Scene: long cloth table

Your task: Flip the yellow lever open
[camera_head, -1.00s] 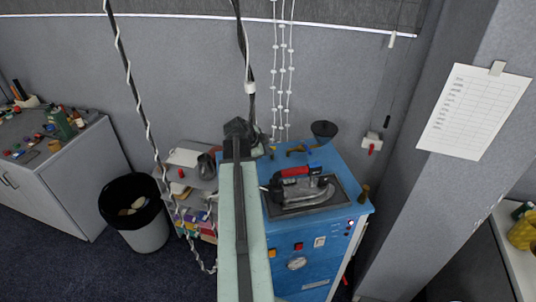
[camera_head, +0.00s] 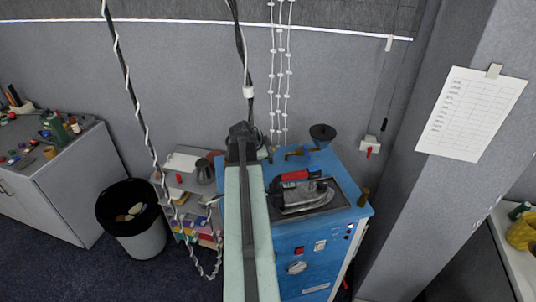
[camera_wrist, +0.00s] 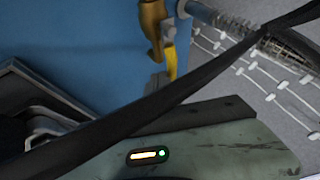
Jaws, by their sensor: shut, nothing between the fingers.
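The yellow lever (camera_wrist: 170,61) shows in the wrist view, hanging just under a brass fitting (camera_wrist: 152,22) beside the blue machine. The grey tip of my gripper (camera_wrist: 157,82) appears close to the lever's lower left side; whether they touch I cannot tell. My gripper looks shut and holds nothing. In the head view the dark end of my arm reaches the back left of the blue machine (camera_head: 310,246), and the fingertips are hidden there. The lever is not clear in that view.
An iron (camera_head: 300,191) with a red handle rests on the machine's top. Brass fittings (camera_head: 294,154) and a black funnel (camera_head: 322,132) stand at its back edge. A grey shelf unit (camera_head: 181,181) is to the left, and black cables hang nearby. A bin (camera_head: 130,214) stands further left.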

